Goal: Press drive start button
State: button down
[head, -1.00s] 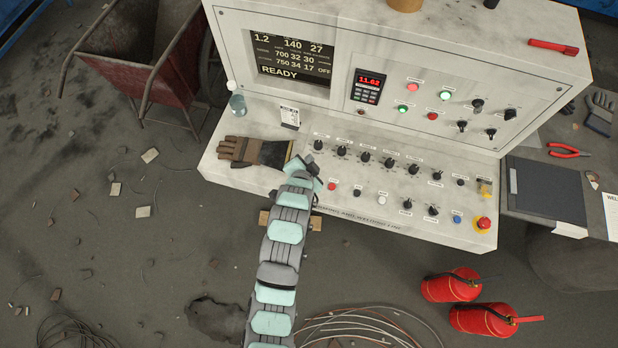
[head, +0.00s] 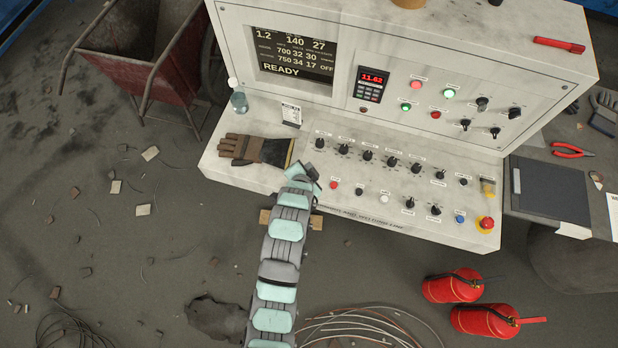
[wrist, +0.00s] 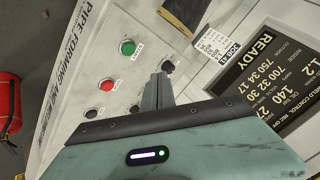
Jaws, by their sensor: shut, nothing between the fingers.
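The control desk (head: 228,178) has a sloped panel with buttons and knobs. In the wrist view a green button (wrist: 127,47) sits beside a red button (wrist: 107,85); the small labels are too blurred to read surely. The red button also shows in the head view (head: 334,185), just right of my arm's end, while the green one appears hidden by my arm there. My gripper (wrist: 162,80) is shut and empty. Its fingertips appear in the picture beside a black knob (wrist: 168,66), to the right of the green button. I cannot tell the height above the panel.
A work glove (head: 253,150) lies left of my arm, with a bottle (head: 239,102) behind it. A display (head: 292,52) reads READY. A red emergency button (head: 486,223) is at the panel's right. Fire extinguishers (head: 452,285) stand on the floor at right.

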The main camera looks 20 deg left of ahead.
jog(key=shift+f+b, duration=1.25)
jog(key=shift+f, duration=1.5)
jog(key=shift+f, duration=0.15)
jog(key=shift+f+b, duration=0.25)
jog(key=shift+b, duration=0.15)
jog(key=shift+f+b, duration=0.35)
jog(key=shift+f, duration=0.1)
jog(key=shift+r, duration=0.1)
jog(key=shift+r+p, duration=0.3)
jog(key=shift+r, duration=0.4)
jog(key=shift+r, duration=0.1)
jog(key=shift+r+p, duration=0.95)
jog(key=shift+r, duration=1.5)
